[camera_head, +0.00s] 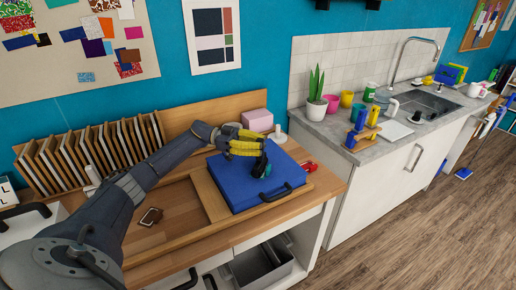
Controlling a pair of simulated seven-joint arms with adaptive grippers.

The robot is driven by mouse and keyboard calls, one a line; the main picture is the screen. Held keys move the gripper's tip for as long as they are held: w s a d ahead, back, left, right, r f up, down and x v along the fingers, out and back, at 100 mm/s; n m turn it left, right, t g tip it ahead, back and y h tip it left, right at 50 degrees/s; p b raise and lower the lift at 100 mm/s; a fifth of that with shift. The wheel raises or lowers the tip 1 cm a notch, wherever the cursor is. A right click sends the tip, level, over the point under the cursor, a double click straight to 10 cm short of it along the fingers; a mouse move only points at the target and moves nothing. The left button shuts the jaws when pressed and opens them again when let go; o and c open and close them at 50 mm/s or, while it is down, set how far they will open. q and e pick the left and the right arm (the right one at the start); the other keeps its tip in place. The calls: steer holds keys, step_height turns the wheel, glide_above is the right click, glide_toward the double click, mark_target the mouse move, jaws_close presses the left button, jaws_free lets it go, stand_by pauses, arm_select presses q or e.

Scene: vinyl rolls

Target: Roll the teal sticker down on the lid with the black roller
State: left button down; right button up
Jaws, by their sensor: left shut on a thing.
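A blue case with a flat blue lid (236,185) lies on the wooden workbench, its dark handle facing the front. My left gripper (258,147), with yellow fingers, is over the far middle part of the lid. It is shut on the black roller (262,167), a small dark piece at the fingertips that is low over the lid or touching it; I cannot tell which. My right gripper is not in view.
A wooden rack of upright panels (95,150) stands at the back left. A pink box (257,120) is behind the case, and a red item (309,166) lies to its right. A small brown item (151,217) lies on the bench at front left. A counter with a sink is at right.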

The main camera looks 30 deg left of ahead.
arm_select(q)
steer(key=shift+w+a, duration=0.2)
steer(key=shift+w, duration=0.55)
steer(key=shift+w+a, duration=0.15)
steer(key=shift+w, duration=0.6)
steer(key=shift+s+d, duration=0.25)
steer(key=shift+s, duration=0.85)
steer(key=shift+s+d, duration=0.3)
steer(key=shift+s, duration=0.8)
steer(key=shift+s+d, duration=0.25)
steer(key=shift+s, duration=0.85)
steer(key=shift+w+a, duration=0.25)
steer(key=shift+w, duration=0.85)
steer(key=shift+w+a, duration=0.3)
steer(key=shift+w, duration=0.8)
steer(key=shift+w+a, duration=0.25)
steer(key=shift+w, duration=0.85)
steer(key=shift+s+d, duration=0.2)
steer(key=shift+s, duration=0.65)
steer(key=shift+s+d, duration=0.2)
steer(key=shift+s, duration=0.6)
